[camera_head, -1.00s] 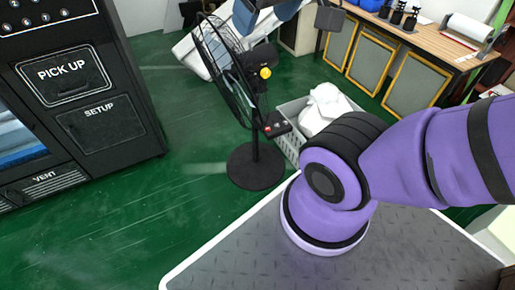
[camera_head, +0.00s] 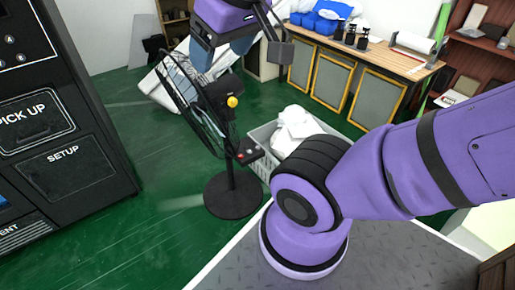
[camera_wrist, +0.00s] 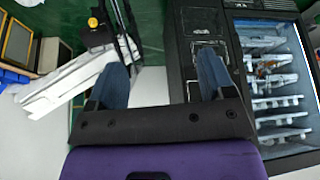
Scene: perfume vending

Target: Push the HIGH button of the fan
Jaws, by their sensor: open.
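The black standing fan (camera_head: 190,108) is left of centre in the head view, upright on a round base (camera_head: 233,194). A yellow knob (camera_head: 232,101) sits behind its head. A small control box (camera_head: 248,152) on its pole carries red and pale buttons, too small to read; I cannot tell which is HIGH. My gripper (camera_wrist: 160,68) is open and empty, its two blue fingers wide apart. In the head view it is at the top, above the fan and apart from the buttons. In the wrist view the yellow knob (camera_wrist: 93,23) shows at upper left, outside the fingers.
A black vending machine (camera_head: 62,120) stands at left. A grey crate with white bags (camera_head: 262,134) is just right of the fan pole. A wooden bench (camera_head: 385,52) with bottles is at the back right. Green floor is clear between machine and fan.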

